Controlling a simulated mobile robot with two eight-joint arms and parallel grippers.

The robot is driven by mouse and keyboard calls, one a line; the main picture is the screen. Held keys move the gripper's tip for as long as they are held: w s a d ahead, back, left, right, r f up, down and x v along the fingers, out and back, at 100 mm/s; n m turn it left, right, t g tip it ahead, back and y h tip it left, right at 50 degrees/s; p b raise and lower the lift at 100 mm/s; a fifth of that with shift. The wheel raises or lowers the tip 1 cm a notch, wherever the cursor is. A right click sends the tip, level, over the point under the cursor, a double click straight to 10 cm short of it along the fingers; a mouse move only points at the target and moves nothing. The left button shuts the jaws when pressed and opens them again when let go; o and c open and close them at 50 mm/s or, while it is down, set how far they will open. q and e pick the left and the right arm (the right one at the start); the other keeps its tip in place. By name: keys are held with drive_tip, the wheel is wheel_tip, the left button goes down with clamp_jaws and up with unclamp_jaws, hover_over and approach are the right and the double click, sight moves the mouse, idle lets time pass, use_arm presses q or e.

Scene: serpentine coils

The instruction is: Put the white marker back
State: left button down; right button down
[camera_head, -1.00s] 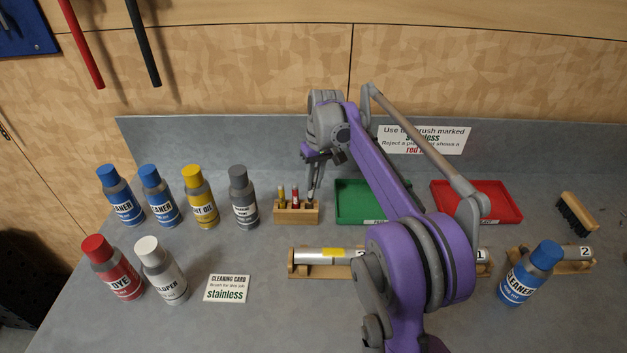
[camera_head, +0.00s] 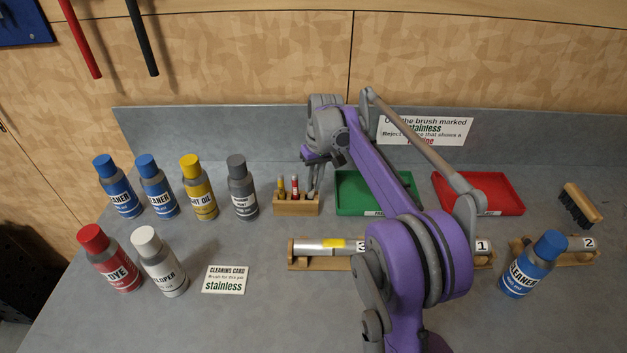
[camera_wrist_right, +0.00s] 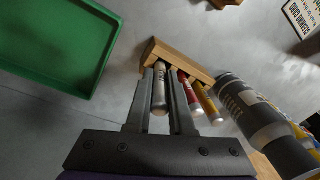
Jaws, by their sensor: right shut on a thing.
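The white marker (camera_wrist_right: 159,95) looks pale grey in the right wrist view, between the fingers of my right gripper (camera_wrist_right: 161,78), which is shut on it. Its far end meets the wooden marker block (camera_wrist_right: 172,56) at the end slot; how deep it sits is hidden. In the head view my right gripper (camera_head: 313,184) is at the right end of the block (camera_head: 295,206), pointing down. A red marker (camera_wrist_right: 186,90) and a yellow marker (camera_wrist_right: 207,101) stand in the block beside it. My left gripper is not in view.
A grey-capped bottle (camera_head: 242,187) stands close left of the block. A green tray (camera_head: 345,207) lies just right of it, and a red tray (camera_head: 480,209) farther right. Wooden stands with metal tubes (camera_head: 312,248) lie in front. A card (camera_head: 225,280) lies front left.

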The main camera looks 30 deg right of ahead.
drive_tip(key=shift+f, duration=0.5)
idle(0.3)
drive_tip(key=c, duration=0.7)
unclamp_jaws()
drive_tip(key=shift+d, duration=0.1)
drive_tip(key=r, duration=0.7)
drive_tip(key=d+r, duration=0.1)
drive_tip(key=r, duration=0.2)
drive_tip(key=shift+s+r+p, duration=0.3)
drive_tip(key=shift+r, duration=0.05)
drive_tip(key=s+a+f+t+h, duration=0.15)
drive_tip(key=s+a+f, duration=0.25)
drive_tip(key=s+a, duration=0.75)
drive_tip(key=s+a+f+t, duration=0.1)
drive_tip(key=s+f, duration=0.3)
drive_tip(key=s, duration=0.1)
drive_tip(key=s+a+f+t, duration=0.1)
drive_tip(key=s+a+f, duration=0.1)
drive_tip(key=s+f, duration=0.2)
drive_tip(key=s+a+f+n+t, duration=0.1)
drive_tip(key=s+a+f, duration=0.1)
drive_tip(key=s+f, duration=0.2)
drive_tip(key=shift+s+a+t, duration=0.25)
drive_tip(key=shift+s, duration=0.85)
